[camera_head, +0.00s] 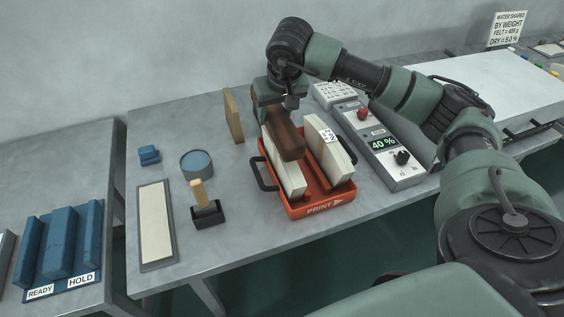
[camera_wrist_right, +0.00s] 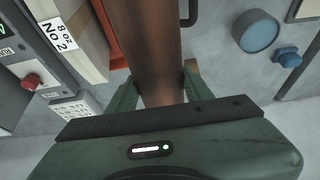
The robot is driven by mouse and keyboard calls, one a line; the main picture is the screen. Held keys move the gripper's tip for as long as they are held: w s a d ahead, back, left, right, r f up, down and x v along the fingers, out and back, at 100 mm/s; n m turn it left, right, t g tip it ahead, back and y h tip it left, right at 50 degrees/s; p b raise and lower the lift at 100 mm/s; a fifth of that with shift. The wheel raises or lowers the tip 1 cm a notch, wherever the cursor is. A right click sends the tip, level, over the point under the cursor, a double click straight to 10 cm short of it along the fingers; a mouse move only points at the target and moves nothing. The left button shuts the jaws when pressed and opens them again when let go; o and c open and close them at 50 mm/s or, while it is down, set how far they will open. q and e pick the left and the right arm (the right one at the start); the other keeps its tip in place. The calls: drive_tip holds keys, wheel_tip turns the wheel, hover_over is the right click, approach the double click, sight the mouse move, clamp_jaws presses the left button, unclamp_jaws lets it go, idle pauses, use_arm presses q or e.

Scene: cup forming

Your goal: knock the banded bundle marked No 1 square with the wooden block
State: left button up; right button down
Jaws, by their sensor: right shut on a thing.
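My right gripper (camera_head: 273,98) is shut on the brown wooden block (camera_head: 285,136), which also fills the middle of the right wrist view (camera_wrist_right: 152,45). The block hangs over the orange-red tray (camera_head: 320,208) marked PRINT. A pale banded bundle (camera_head: 287,176) stands in the tray's left part, partly hidden behind the block; no number shows on it. A second pale bundle (camera_head: 331,158) stands at the right, with a label reading No 2, 8 oz in the right wrist view (camera_wrist_right: 88,42). I cannot tell whether the block touches the left bundle. My left gripper is not in view.
A control box (camera_head: 375,150) showing 40 % stands right of the tray. An upright tan board (camera_head: 233,116), a round blue-topped tin (camera_head: 196,164), a stamp in a black holder (camera_head: 207,213) and a pale flat pad (camera_head: 156,222) lie left. Blue READY/HOLD rack (camera_head: 62,247) is far left.

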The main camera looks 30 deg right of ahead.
drive_tip(key=shift+r+p, duration=1.65)
drive_tip(key=shift+r, duration=0.95)
drive_tip(key=shift+f, duration=0.15)
